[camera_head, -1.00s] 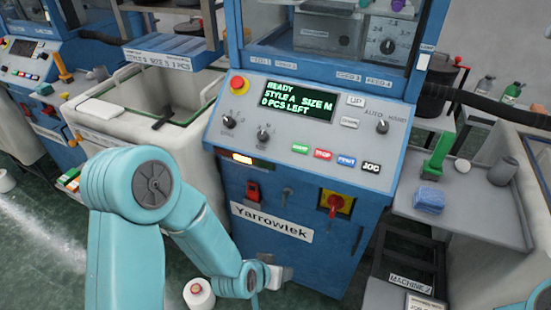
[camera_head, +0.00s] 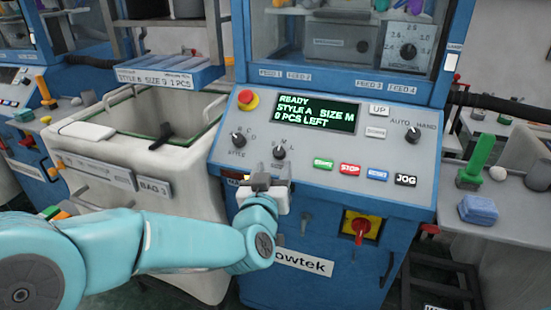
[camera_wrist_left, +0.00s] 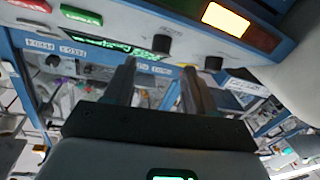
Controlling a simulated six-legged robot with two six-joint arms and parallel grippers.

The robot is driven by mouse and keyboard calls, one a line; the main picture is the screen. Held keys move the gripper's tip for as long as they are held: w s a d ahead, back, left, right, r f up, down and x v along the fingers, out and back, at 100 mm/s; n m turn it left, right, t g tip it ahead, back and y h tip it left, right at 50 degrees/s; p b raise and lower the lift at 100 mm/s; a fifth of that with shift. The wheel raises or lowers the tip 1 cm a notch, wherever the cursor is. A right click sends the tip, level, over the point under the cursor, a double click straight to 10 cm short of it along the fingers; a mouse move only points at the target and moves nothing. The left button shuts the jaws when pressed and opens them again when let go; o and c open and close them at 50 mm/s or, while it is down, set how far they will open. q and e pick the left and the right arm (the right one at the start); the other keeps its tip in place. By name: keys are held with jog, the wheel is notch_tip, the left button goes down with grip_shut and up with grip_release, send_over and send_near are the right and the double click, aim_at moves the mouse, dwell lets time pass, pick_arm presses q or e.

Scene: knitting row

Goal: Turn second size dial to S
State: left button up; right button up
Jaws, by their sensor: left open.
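The size dial (camera_head: 279,152) is a black knob on the sloped grey control panel (camera_head: 330,165) of the blue machine; the display (camera_head: 317,112) reads READY, STYLE A, SIZE M. The similar style dial (camera_head: 238,139) is to its left. My left gripper (camera_head: 269,180) is open at the panel's front edge, just below the size dial in the picture and apart from it, with nothing in its jaws. In the left wrist view the open fingers (camera_wrist_left: 158,72) point towards the panel, with the size dial (camera_wrist_left: 162,42) near them. My right gripper is not in view.
Green, red, blue and black buttons (camera_head: 350,169) sit right of the size dial. A red emergency button (camera_head: 248,99) is at the panel's upper left. A red switch on a yellow plate (camera_head: 360,227) is on the machine's front. A cream bin (camera_head: 100,150) stands left.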

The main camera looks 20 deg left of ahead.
aim_at(278, 155)
pick_arm(q)
jog(key=w, duration=0.4)
jog(key=shift+w+a+f, duration=0.1)
jog(key=shift+w+a, duration=0.15)
jog(key=shift+a, duration=0.1)
jog(key=shift+w, duration=0.5)
grip_shut()
